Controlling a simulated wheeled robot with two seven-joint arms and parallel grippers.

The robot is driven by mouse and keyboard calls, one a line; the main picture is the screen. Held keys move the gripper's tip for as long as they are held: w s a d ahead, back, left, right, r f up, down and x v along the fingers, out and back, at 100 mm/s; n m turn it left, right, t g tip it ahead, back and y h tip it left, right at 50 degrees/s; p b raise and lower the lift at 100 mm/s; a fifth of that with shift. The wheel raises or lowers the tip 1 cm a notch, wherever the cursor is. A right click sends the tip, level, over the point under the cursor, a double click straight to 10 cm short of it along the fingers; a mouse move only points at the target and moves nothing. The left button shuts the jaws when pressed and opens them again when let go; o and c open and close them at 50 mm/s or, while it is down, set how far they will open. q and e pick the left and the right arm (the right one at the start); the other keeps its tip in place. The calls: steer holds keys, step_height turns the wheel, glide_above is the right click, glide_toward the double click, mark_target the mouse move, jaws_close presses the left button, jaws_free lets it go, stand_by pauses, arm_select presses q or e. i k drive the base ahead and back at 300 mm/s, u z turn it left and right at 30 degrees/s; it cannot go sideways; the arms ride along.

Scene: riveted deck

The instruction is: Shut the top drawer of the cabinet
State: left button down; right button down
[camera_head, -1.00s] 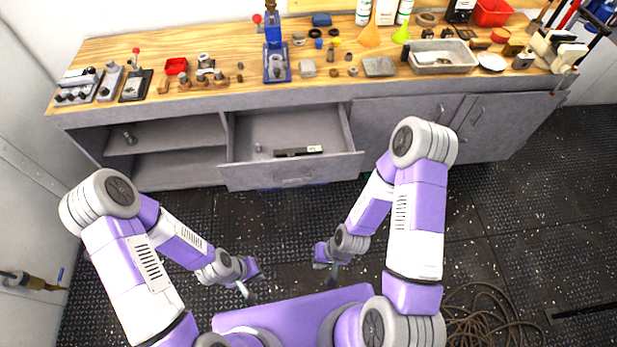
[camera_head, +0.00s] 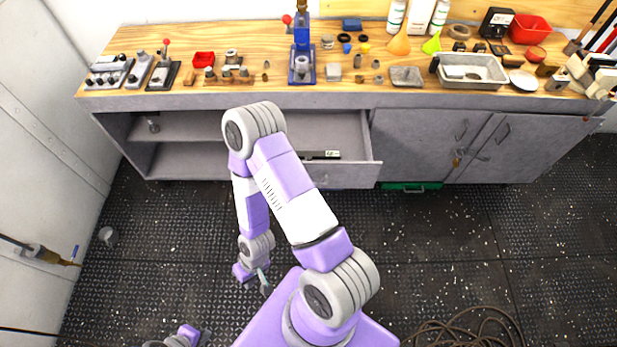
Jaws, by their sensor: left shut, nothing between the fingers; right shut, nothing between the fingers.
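The grey workbench cabinet (camera_head: 410,140) runs along the wall under a wooden top. Its top drawer (camera_head: 352,176) is pulled out, with a dark flat item (camera_head: 322,155) lying inside. My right arm crosses in front of the drawer's left part and hides it. My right gripper (camera_head: 264,284) is shut and empty, pointing down over the floor, well in front of the drawer and apart from it. My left gripper (camera_head: 191,334) shows only partly at the bottom edge, low and far from the drawer. Its fingertips are hard to see.
Open shelves (camera_head: 180,158) lie left of the drawer, and closed doors (camera_head: 490,145) lie to its right. A green object (camera_head: 410,187) shows under the cabinet. Coiled cable (camera_head: 465,330) lies on the floor at bottom right. The floor before the drawer is mostly clear.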

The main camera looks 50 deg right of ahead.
mark_target(346, 130)
steer(key=i, duration=1.25)
steer(key=z, duration=1.95)
